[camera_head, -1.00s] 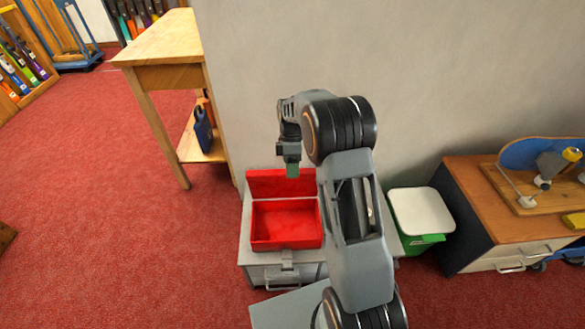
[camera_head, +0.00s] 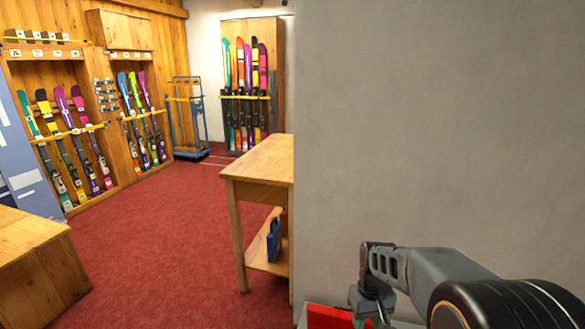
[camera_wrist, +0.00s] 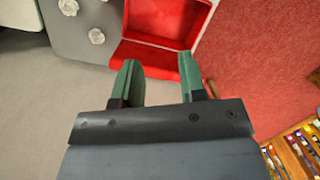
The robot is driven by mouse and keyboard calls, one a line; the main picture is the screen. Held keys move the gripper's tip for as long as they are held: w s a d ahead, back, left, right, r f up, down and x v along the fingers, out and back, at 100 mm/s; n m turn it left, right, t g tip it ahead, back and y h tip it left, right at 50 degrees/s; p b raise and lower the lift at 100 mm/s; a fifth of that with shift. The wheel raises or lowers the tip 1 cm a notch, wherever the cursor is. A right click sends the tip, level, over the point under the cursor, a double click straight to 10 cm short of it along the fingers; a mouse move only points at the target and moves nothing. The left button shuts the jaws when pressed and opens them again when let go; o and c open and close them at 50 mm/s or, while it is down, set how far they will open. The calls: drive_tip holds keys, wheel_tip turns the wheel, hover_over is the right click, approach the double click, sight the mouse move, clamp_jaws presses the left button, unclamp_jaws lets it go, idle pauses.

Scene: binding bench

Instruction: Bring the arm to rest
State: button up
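My arm (camera_head: 440,280) shows at the bottom right of the head view, bent beside the grey wall. The wrist end hangs down at the bottom edge, and its fingers are not clear there. In the wrist view my gripper (camera_wrist: 160,66) has its two green fingers apart, with nothing between them. An open red box (camera_wrist: 168,22) lies beyond the fingertips at the top of the wrist view. Only a small red part of it (camera_head: 328,317) shows at the bottom of the head view, left of the wrist.
A plain wall (camera_head: 400,120) fills the right of the head view. A wooden table (camera_head: 262,165) stands left of it. Ski racks (camera_head: 95,130) and a blue trolley (camera_head: 187,115) are farther back. Red carpet (camera_head: 160,240) is open between the table and a wooden block (camera_head: 40,262).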

drive_tip(key=s+r+t+p, duration=0.1)
drive_tip(key=s+r+p, duration=0.2)
drive_tip(key=r, duration=0.5)
drive_tip(key=s+a+r+m+t+p, duration=0.1)
drive_tip(key=s+r+t+p, duration=0.1)
drive_tip(key=r+p, duration=0.4)
drive_tip(key=s+r+m+t+p, duration=0.1)
drive_tip(key=s+r+p, duration=0.4)
drive_tip(key=r, duration=0.5)
drive_tip(key=shift+a+r+t, duration=0.3)
drive_tip(key=shift+r+t, duration=0.05)
drive_tip(key=shift+t, duration=0.15)
